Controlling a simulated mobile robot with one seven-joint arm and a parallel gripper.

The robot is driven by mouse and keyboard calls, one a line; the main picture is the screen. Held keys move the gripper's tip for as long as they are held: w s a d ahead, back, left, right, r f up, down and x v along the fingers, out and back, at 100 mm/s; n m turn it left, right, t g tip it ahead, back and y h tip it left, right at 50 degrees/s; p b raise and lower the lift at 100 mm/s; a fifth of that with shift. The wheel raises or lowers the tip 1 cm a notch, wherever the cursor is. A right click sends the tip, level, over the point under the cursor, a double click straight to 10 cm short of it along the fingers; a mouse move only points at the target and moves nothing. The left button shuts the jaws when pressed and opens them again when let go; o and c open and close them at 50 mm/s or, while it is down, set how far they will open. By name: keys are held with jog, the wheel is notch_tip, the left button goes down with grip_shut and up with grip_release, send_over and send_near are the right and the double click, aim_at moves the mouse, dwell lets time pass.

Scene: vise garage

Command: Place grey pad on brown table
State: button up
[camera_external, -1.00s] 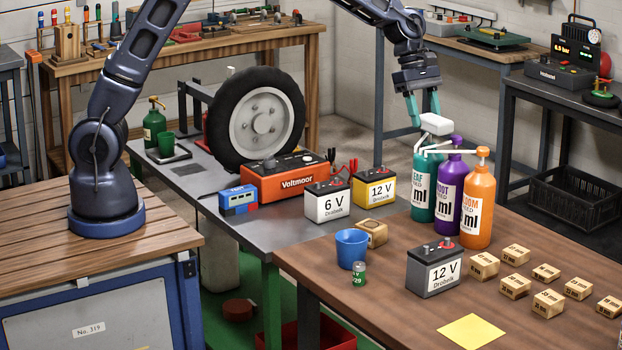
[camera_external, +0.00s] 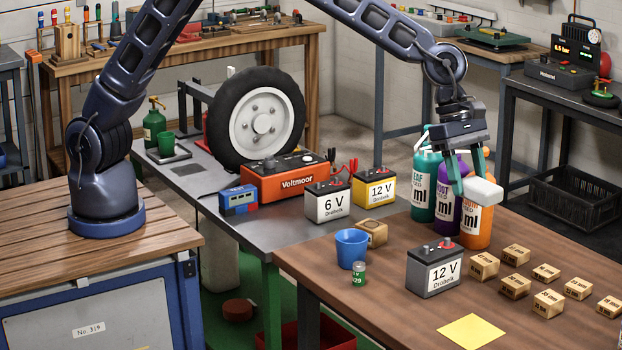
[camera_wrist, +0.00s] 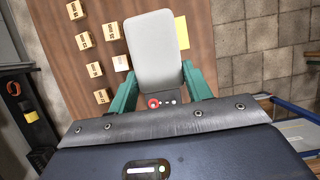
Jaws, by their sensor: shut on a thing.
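The pad (camera_external: 482,191), pale grey to white with rounded edges, is held in my gripper (camera_external: 468,187). The green fingers are shut on it, and it also shows between them in the wrist view (camera_wrist: 153,50). The pad is in the air, in front of the orange bottle in the outside view. The brown table (camera_external: 400,315) lies below, and its wooden top also shows in the wrist view (camera_wrist: 60,58). The pad hides part of the orange bottle.
Teal (camera_external: 424,185), purple (camera_external: 447,205) and orange (camera_external: 478,228) bottles stand close behind the pad. A 12 V battery (camera_external: 434,268), a blue cup (camera_external: 351,248), several wooden blocks (camera_external: 515,285) and a yellow sheet (camera_external: 472,331) are on the brown table. Bare wood shows between them.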

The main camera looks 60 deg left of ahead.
send_over(457, 331)
jog(key=a, duration=0.1)
jog(key=f, duration=2.5)
jog(key=shift+a, duration=0.3)
jog(key=o, duration=0.9)
jog(key=shift+f, duration=0.15)
jog(key=shift+o, duration=0.3)
